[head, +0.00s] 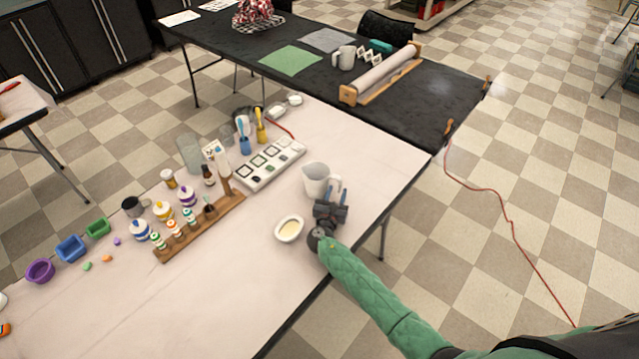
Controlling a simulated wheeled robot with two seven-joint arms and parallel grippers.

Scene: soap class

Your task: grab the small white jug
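A small white jug (314,179) stands upright on the pale table (225,265), near its right edge. My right gripper (335,186) is just right of the jug, at its handle side, with its arm coming in from the lower right. The fingers overlap the handle area in the picture. I cannot tell whether they touch the handle or how far apart they are. A second white-grey jug (344,58) stands on the black table behind. My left gripper is not in view.
A white bowl (288,229) with pale contents sits close to my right gripper. A wooden rack (200,228) with small bottles and a white tray (262,172) of dark squares lie to the left.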

